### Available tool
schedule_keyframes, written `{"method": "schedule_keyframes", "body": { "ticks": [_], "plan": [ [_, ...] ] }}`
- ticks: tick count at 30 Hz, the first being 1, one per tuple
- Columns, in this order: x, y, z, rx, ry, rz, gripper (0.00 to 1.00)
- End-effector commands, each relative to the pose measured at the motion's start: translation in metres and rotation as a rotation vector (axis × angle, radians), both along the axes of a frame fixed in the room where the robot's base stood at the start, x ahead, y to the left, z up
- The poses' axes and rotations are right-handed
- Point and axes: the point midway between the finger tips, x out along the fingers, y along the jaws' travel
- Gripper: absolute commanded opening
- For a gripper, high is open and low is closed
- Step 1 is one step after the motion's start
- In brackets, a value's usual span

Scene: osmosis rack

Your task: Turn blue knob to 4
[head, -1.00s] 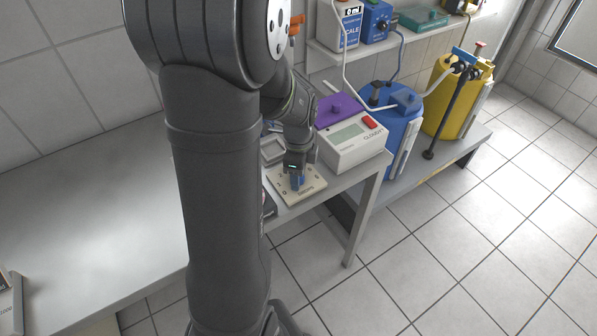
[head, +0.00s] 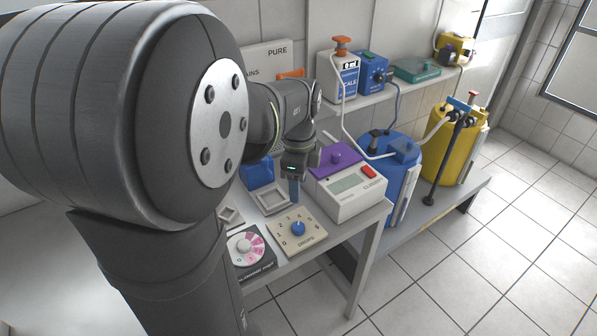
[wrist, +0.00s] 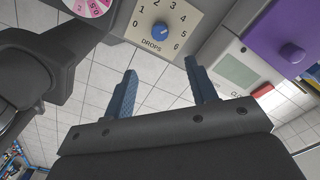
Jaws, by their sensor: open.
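The blue knob (head: 298,228) sits on a cream plate marked DROPS (head: 284,240), with numbers 0 to 6 around it. It also shows in the wrist view (wrist: 160,28), uncovered. A small pale mark shows on the knob; I cannot read exactly which number it points to, though it seems near the 3 to 4 side in the head view. My gripper (head: 295,192) is above and behind the plate, clear of the knob. In the wrist view, its blue fingers (wrist: 159,77) are apart, with nothing between them.
A white device with a purple lid (head: 345,195) stands right of the plate. A pink-and-white dial (head: 245,247) lies to its left. A grey square frame (head: 270,199) and a blue container (head: 257,172) are behind. Blue (head: 392,175) and yellow (head: 455,150) drums stand further right.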

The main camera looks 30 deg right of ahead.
Motion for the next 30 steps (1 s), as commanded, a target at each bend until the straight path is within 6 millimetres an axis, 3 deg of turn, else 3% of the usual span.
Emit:
{"method": "schedule_keyframes", "body": {
  "ticks": [3,9,25,30],
  "plan": [
    [0.000,0.000,0.018,-0.002,-0.002,0.000,0.52],
    [0.000,0.000,0.029,0.000,0.000,0.000,0.52],
    [0.000,0.000,0.028,0.000,0.000,0.000,0.52],
    [0.000,0.000,0.018,0.001,0.001,0.000,0.52]
  ]
}}
